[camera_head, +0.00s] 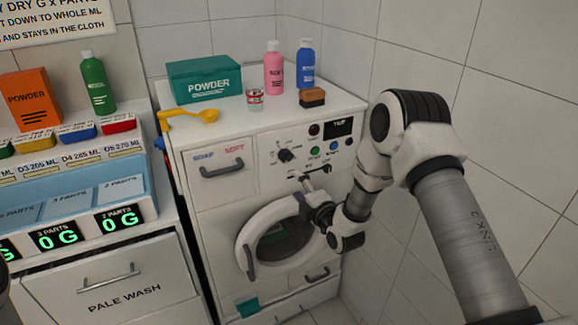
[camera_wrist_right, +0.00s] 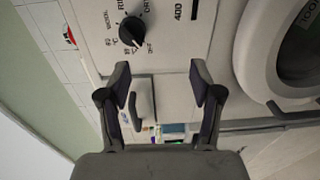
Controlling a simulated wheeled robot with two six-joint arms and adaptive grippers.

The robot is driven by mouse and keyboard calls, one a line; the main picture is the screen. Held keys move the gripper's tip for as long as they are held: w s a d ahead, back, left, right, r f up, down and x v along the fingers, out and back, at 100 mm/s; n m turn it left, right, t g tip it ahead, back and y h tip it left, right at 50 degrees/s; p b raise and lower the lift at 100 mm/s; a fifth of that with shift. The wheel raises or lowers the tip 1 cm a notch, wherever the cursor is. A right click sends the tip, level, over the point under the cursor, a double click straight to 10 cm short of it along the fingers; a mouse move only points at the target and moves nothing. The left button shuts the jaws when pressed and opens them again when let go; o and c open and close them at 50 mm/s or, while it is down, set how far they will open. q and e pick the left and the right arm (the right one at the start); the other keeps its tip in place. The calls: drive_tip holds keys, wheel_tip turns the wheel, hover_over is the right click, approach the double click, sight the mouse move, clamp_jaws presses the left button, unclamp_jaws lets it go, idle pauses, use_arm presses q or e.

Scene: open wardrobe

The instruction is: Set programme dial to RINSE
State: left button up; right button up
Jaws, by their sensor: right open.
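The programme dial (camera_head: 285,156) is a black knob on the white washing machine's front panel in the head view. In the right wrist view the dial (camera_wrist_right: 131,31) is near the top, ringed by small labels seen turned on their side. Its light mark appears to point down, towards a label too small to read surely. My right gripper (camera_head: 308,188) is in front of the machine, below and right of the dial and above the round door. In the right wrist view the gripper (camera_wrist_right: 162,82) is open and empty, its fingers apart from the dial. My left gripper is not in view.
The round door (camera_head: 244,246) is below the dial, and the detergent drawer (camera_head: 222,169) is left of it. Buttons and a small display (camera_head: 338,128) are right of it. A powder box (camera_head: 204,80), bottles and a yellow scoop (camera_head: 190,115) are on top. A tiled wall is close on the right.

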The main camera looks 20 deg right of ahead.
sight(289, 160)
drive_tip(key=w+r, duration=0.1)
drive_tip(key=w, duration=0.1)
drive_tip(key=w+r+p, duration=0.1)
drive_tip(key=w, duration=0.2)
drive_tip(key=w+r, duration=0.1)
drive_tip(key=w, duration=0.2)
drive_tip(key=shift+w+d+r, duration=0.2)
drive_tip(key=shift+d+r, duration=0.1)
drive_tip(key=shift+d, duration=0.05)
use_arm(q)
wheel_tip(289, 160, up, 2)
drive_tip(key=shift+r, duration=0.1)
use_arm(e)
drive_tip(key=c, duration=1.1)
